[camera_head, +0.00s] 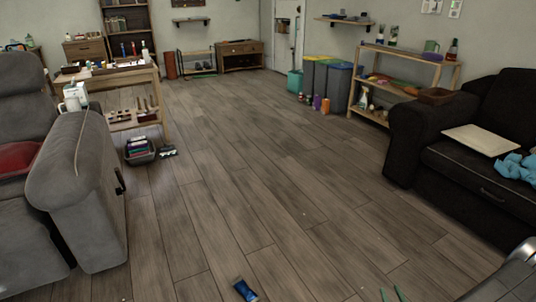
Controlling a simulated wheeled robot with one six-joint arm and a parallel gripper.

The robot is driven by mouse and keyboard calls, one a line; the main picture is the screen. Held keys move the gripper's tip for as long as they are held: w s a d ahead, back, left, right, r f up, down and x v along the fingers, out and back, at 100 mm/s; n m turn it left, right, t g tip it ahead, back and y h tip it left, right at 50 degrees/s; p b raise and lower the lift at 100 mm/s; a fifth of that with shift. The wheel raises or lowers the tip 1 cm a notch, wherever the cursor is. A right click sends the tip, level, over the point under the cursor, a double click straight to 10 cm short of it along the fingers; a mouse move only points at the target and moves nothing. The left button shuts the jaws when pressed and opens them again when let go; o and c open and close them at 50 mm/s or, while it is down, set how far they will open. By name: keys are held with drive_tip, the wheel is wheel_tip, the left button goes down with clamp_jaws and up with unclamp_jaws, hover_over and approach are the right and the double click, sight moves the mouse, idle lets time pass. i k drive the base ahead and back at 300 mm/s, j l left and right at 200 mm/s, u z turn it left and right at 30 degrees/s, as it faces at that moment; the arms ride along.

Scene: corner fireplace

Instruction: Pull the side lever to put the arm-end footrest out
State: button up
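A grey recliner (85,185) stands at the left edge, with only part of it in view. A small dark side lever (119,181) sits on the outer side of its near armrest, facing the open floor. No footrest stands out from the recliner in the visible part. The recliner's lower front is cut off by the picture edge. My gripper is not clearly in view. A grey rounded part at the bottom right corner looks like my arm.
A blue packet (244,290) lies on the wooden floor (250,200), which is otherwise mostly clear between recliner and dark sofa (480,140). A dark basket (139,152) stands behind the recliner by the wooden table (160,100). Bins (336,88) and shelves stand farther back.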

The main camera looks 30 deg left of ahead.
sight(122, 180)
drive_tip(key=j+u, duration=0.15)
drive_tip(key=u, duration=1.5)
drive_tip(key=i+j, duration=0.35)
drive_tip(key=i+j+u, duration=0.1)
drive_tip(key=i+j, duration=0.25)
drive_tip(key=i, duration=0.2)
drive_tip(key=i+j, duration=0.3)
drive_tip(key=i, duration=0.15)
drive_tip(key=i+j+u, duration=0.1)
drive_tip(key=i+j, duration=0.2)
drive_tip(key=i, duration=0.15)
drive_tip(key=i+j, duration=0.3)
drive_tip(key=i, duration=0.15)
drive_tip(key=u, duration=0.05)
